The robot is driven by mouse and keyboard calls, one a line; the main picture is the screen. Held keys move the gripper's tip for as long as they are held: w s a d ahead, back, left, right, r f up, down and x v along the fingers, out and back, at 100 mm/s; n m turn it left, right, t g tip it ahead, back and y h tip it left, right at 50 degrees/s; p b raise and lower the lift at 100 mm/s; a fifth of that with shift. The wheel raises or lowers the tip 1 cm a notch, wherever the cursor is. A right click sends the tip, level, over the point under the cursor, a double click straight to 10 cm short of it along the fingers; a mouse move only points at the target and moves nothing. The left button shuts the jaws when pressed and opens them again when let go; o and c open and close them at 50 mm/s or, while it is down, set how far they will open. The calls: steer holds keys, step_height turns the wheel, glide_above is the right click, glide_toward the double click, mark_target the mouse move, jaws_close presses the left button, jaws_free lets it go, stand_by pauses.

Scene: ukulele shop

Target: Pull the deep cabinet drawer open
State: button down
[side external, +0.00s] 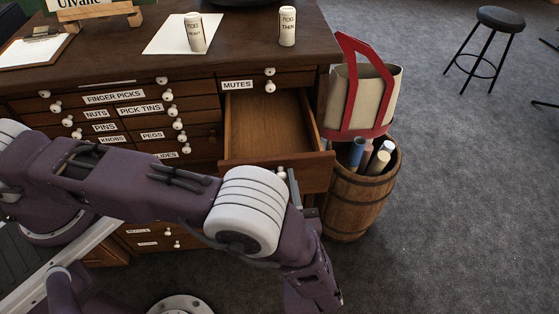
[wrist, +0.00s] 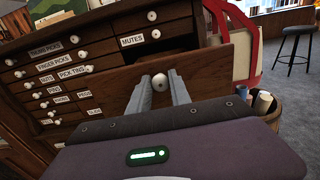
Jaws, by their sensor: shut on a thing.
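The wooden cabinet (side external: 190,95) has several small labelled drawers with white knobs. Its deep drawer (side external: 268,130), under the MUTES drawer, stands well out, with its empty-looking interior showing. The drawer's front panel (wrist: 215,70) fills the middle of the wrist view. My gripper (wrist: 162,82) is shut on the white knob (wrist: 159,82) of this front, one finger on each side. In the side external view my gripper (side external: 289,180) is at the drawer front, partly hidden behind my wrist. The knob (side external: 281,172) just shows beside the finger.
A wooden barrel (side external: 345,205) holding rolled tubes stands close to the right of the drawer. A cream bag with a red frame (side external: 375,95) is behind it. Two shakers (side external: 287,27) stand on the cabinet top. A stool (side external: 500,18) stands far right; carpet between is clear.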

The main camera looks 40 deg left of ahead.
steer(key=shift+s+d, duration=0.45)
steer(key=c, duration=1.2)
jaws_free()
steer(key=v, duration=0.5)
step_height(320, 180, up, 7)
steer(key=shift+r, duration=0.1)
